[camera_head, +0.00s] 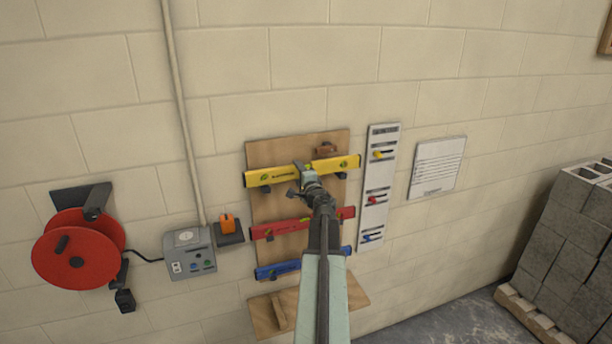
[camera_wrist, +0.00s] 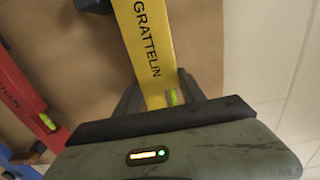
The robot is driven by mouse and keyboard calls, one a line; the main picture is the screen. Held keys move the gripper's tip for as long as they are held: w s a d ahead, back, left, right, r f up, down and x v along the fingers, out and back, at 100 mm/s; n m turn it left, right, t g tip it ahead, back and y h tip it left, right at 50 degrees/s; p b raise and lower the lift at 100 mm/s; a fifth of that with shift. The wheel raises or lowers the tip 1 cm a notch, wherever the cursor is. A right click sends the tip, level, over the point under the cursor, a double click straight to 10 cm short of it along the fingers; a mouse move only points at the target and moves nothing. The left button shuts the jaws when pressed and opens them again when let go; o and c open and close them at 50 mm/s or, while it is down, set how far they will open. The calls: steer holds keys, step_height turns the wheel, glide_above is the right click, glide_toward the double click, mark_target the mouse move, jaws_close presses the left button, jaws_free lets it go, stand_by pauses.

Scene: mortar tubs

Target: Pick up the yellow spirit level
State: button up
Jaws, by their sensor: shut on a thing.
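The yellow spirit level (camera_head: 275,175) lies level across the upper part of a wooden board on the wall, near its pegs. My gripper (camera_head: 305,178) is at the middle of the level and is shut on it. In the wrist view the yellow level (camera_wrist: 150,45), with dark lettering and a green vial, runs down into my gripper (camera_wrist: 155,95). My gripper hides the middle of the level, and I cannot tell whether it still rests on its pegs.
Below are a red level (camera_head: 275,229) and a blue level (camera_head: 275,270) on the wooden board (camera_head: 290,150). A white panel with coloured sliders (camera_head: 380,165) hangs close on the right. A red reel (camera_head: 75,250) and grey box (camera_head: 188,252) are left; blocks (camera_head: 575,230) stand right.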

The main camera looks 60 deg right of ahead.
steer(key=v, duration=0.9)
steer(key=shift+s, duration=0.15)
steer(key=shift+a, duration=0.1)
